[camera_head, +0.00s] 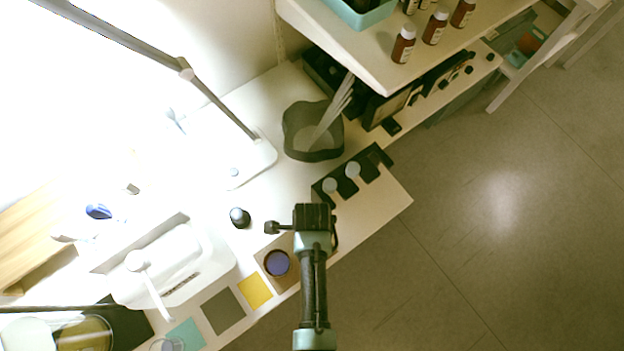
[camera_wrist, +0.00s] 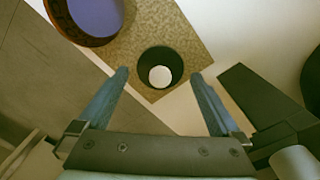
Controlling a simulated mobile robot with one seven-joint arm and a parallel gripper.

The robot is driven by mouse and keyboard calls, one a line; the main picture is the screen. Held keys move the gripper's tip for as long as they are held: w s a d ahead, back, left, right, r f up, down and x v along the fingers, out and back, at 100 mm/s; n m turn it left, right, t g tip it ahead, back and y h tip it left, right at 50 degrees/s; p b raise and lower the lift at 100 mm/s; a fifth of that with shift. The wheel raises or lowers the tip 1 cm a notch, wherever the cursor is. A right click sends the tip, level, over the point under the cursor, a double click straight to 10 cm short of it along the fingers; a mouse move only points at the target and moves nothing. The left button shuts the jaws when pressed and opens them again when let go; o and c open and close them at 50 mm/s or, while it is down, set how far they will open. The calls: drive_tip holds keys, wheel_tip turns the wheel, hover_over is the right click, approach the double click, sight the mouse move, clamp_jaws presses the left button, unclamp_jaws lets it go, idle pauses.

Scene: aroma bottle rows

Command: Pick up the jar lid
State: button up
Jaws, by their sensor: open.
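A dark round piece with a white centre, which looks like the jar lid (camera_wrist: 160,60), lies on a brown speckled mat (camera_wrist: 195,42) near its corner in the wrist view. My gripper (camera_wrist: 160,78) is open and empty, with a fingertip on either side of the lid in the picture; I cannot tell the height gap. An amber jar (camera_wrist: 57,20) with a purple-blue inside stands on the same mat at top left. The head view shows the jar (camera_head: 278,263) left of my gripper (camera_head: 314,217). I cannot make out the lid in the head view.
A black rack (camera_head: 374,156) with white-capped bottles stands beyond my gripper, and a dark-capped bottle (camera_head: 239,217) to the left. A yellow square (camera_head: 254,291) and a grey one (camera_head: 223,312) lie nearby. A raised shelf (camera_head: 345,40) with brown bottles overhangs the back.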

drive_tip(key=shift+f, duration=0.7)
drive_tip(key=shift+c, duration=0.3)
